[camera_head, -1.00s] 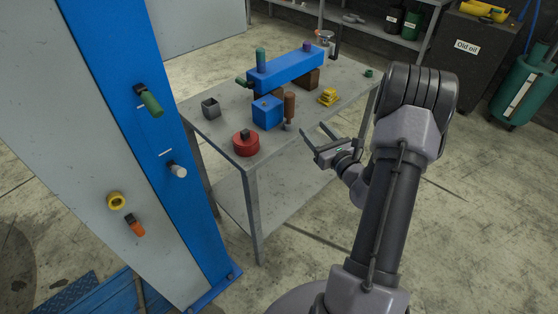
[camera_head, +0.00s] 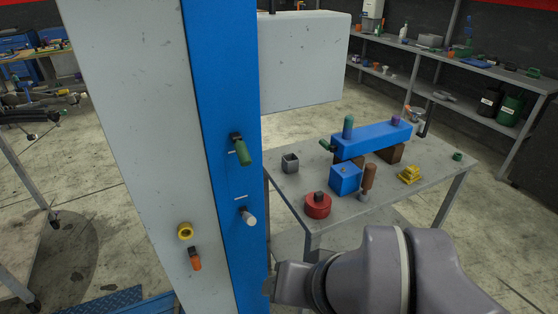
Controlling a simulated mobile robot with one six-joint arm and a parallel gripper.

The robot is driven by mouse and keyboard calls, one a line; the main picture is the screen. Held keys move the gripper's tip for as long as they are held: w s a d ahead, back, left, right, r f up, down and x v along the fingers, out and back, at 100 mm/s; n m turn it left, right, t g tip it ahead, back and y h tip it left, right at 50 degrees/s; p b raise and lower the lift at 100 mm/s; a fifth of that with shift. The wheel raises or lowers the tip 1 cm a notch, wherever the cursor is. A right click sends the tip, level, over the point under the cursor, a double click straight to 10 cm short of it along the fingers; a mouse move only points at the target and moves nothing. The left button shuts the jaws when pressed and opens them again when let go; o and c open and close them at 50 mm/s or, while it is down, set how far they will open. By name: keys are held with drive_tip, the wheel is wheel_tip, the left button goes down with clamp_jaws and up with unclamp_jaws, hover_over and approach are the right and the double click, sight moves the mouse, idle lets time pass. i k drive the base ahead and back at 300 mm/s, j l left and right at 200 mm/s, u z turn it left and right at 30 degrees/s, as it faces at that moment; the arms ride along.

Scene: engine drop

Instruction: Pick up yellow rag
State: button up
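A small yellow bundle (camera_head: 409,174), which looks like the yellow rag, lies crumpled or folded on the right part of the grey metal table (camera_head: 440,190). It sits to the right of a brown-handled tool (camera_head: 368,180) and in front of a long blue block (camera_head: 372,139). Nothing covers it. My arm crosses the bottom of the head view, in front of the table and below the rag. I cannot make out my gripper's fingers in this view.
A blue and grey post (camera_head: 228,130) with several knobs stands close on the left. The table also bears a red round can (camera_head: 317,205), a blue cube (camera_head: 345,179) and a small grey open box (camera_head: 290,163). Shelves line the back wall.

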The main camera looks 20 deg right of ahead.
sight(410, 174)
drive_tip(key=z, duration=1.35)
drive_tip(key=u, duration=4.25)
drive_tip(key=z, duration=4.25)
drive_tip(key=i+l+u, duration=0.65)
drive_tip(key=i+l, duration=0.05)
drive_tip(key=l, duration=0.05)
